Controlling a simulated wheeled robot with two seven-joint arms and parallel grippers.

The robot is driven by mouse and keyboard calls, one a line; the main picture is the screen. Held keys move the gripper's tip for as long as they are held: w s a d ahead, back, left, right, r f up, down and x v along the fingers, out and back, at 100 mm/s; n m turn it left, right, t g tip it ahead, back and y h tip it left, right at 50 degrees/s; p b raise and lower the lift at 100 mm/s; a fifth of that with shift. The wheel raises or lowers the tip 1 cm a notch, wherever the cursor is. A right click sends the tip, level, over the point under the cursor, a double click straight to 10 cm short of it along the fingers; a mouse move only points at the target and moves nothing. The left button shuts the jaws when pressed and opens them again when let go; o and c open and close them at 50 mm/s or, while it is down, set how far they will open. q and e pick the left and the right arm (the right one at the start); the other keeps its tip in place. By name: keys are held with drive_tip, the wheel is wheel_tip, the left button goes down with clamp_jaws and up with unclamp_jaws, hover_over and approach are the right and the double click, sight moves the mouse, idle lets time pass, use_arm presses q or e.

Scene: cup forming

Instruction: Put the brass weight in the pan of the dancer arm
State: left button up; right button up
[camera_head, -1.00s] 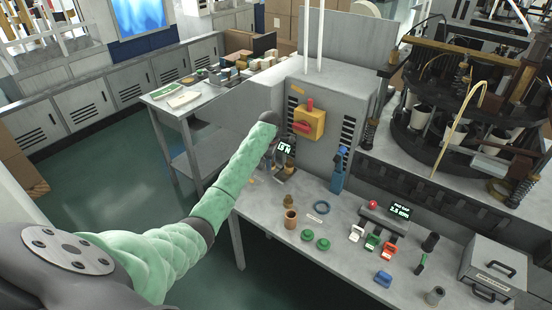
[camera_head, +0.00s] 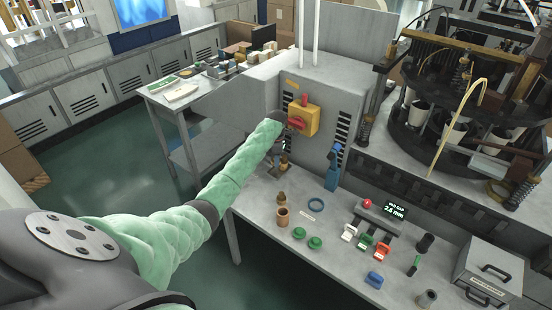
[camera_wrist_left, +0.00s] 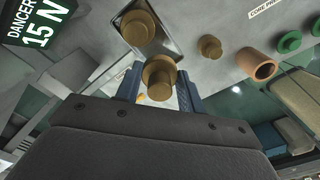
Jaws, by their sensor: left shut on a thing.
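My left gripper (camera_wrist_left: 159,88) is shut on a brass weight (camera_wrist_left: 158,76), a stepped round piece between its two blue fingers. Beyond it in the left wrist view is the shiny pan (camera_wrist_left: 168,48) of the dancer arm, with another brass piece (camera_wrist_left: 138,28) in it. The held weight overlaps the pan's near edge in this view; I cannot tell its height above the pan. In the head view my left gripper (camera_head: 281,156) is near the grey cabinet, mostly hidden by the forearm. A separate brass weight (camera_wrist_left: 210,46) stands on the bench, also in the head view (camera_head: 282,198). My right gripper is not in view.
The green dancer display (camera_wrist_left: 38,24) reads 15 N beside the pan. The cabinet (camera_head: 310,90) with a yellow and red switch (camera_head: 302,120) rises close to the gripper.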

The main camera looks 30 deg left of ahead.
sight(276, 174)
use_arm(q)
drive_tip(key=shift+r, duration=0.1)
drive_tip(key=shift+s+p, duration=0.1)
drive_tip(key=shift+p, duration=0.2)
drive_tip(key=shift+r+p, duration=0.1)
drive_tip(key=shift+p, duration=0.4)
drive_tip(key=shift+f+b, duration=0.35)
drive_tip(key=shift+f, duration=0.2)
drive_tip(key=shift+f+b, duration=0.35)
drive_tip(key=shift+f, duration=1.5)
drive_tip(key=shift+p, duration=0.5)
